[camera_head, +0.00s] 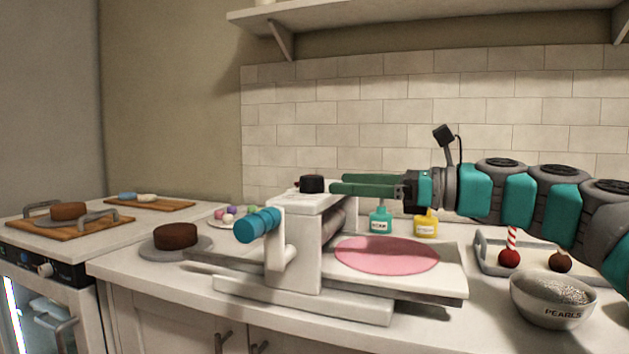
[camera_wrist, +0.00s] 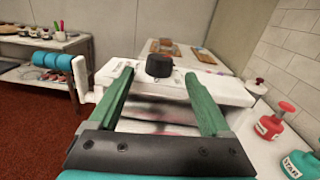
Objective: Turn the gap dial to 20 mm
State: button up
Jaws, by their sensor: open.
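The gap dial is a black round knob (camera_head: 312,183) on top of the white dough sheeter (camera_head: 306,250). In the wrist view the knob (camera_wrist: 159,65) shows ahead, centred between my two green fingers. My gripper (camera_head: 336,184) is open and empty, level with the knob and just to its right in the head view. The fingertips (camera_wrist: 159,74) appear short of the knob, one on each side of its line, not touching it. The dial's scale and marks are too small to read. A pink dough sheet (camera_head: 388,254) lies on the sheeter's right bed.
A blue-handled crank (camera_head: 258,225) is on the sheeter's near side. Coloring bottles, teal (camera_head: 380,221) and yellow (camera_head: 425,223), stand behind. A pearls bowl (camera_head: 553,300) and a tray (camera_head: 489,262) are at right. A brown cake (camera_head: 176,236) is at left. Air above the sheeter is clear.

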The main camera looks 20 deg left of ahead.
aim_at(323, 182)
jog(key=a, duration=0.7)
jog(key=shift+w+a, duration=0.15)
jog(key=shift+c, duration=0.2)
grip_shut()
